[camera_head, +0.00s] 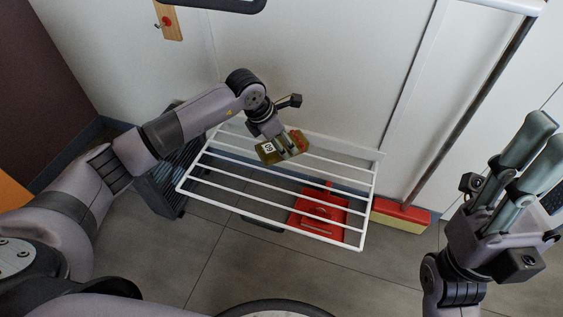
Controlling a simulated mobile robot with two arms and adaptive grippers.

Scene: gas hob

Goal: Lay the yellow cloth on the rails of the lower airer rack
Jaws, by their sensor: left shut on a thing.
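The lower airer rack (275,187) is a white wire frame with several parallel rails, standing out from the wall in the middle of the head view. My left gripper (283,148) is over the rack's back rails, near their middle. It is shut on the yellow cloth (266,158), a small olive-yellow patch that shows beside and under the fingers. The gripper hides much of the cloth, and I cannot tell whether it touches the rails. My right gripper (541,145) is at the right edge, its two fingers apart and empty, away from the rack.
A red dustpan (320,210) lies on the floor below the rack. A red and yellow broom (400,214) with a long handle leans at the right. A dark slatted crate (160,190) stands at the left, behind my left arm. A wooden hook board (167,20) hangs on the wall.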

